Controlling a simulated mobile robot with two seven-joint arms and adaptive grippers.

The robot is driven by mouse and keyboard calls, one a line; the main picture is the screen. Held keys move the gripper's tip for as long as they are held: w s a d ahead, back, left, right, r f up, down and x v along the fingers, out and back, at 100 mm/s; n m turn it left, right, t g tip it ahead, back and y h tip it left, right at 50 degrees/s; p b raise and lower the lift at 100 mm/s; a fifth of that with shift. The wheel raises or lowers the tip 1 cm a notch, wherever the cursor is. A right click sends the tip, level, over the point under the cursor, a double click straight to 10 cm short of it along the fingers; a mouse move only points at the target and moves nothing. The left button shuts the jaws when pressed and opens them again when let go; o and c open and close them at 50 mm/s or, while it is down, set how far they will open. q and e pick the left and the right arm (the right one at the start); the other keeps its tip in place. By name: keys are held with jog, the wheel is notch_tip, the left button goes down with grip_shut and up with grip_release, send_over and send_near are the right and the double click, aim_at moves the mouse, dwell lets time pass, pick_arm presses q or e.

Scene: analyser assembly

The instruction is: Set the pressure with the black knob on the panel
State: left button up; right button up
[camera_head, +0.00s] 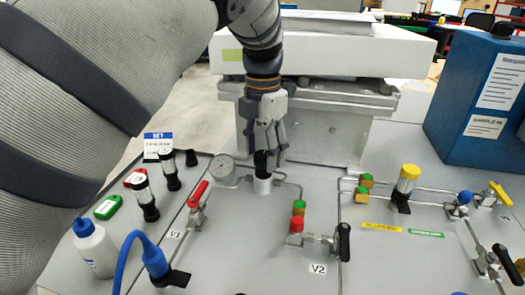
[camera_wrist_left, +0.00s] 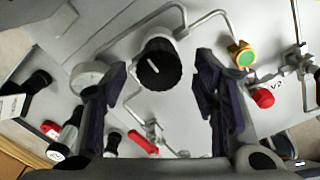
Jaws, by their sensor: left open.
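The black knob (camera_wrist_left: 158,64) with a white pointer line sits on a white cylindrical body on the panel (camera_head: 240,240). In the head view the knob (camera_head: 262,160) is partly hidden behind my left gripper's fingers. My left gripper (camera_head: 268,158) comes down from above and is over the knob. In the left wrist view my left gripper (camera_wrist_left: 163,95) is open, with one dark finger on each side below the knob; I cannot tell whether either touches it. A round gauge (camera_head: 222,168) stands left of the knob. My right gripper is not in view.
A red-handled valve V1 (camera_head: 198,194) stands left of the knob, and a black-handled valve V2 (camera_head: 343,242) to the right. Pipes and fittings with a red cap (camera_head: 296,225) are near. A blue box (camera_head: 485,95) is at the right; a white bottle (camera_head: 94,246) is front left.

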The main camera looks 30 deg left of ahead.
pick_arm(q)
jog(key=shift+f, duration=0.3)
jog(key=shift+c, duration=0.5)
jog(key=c, duration=1.1)
jog(key=shift+o, duration=0.2)
jog(key=shift+m, duration=0.3)
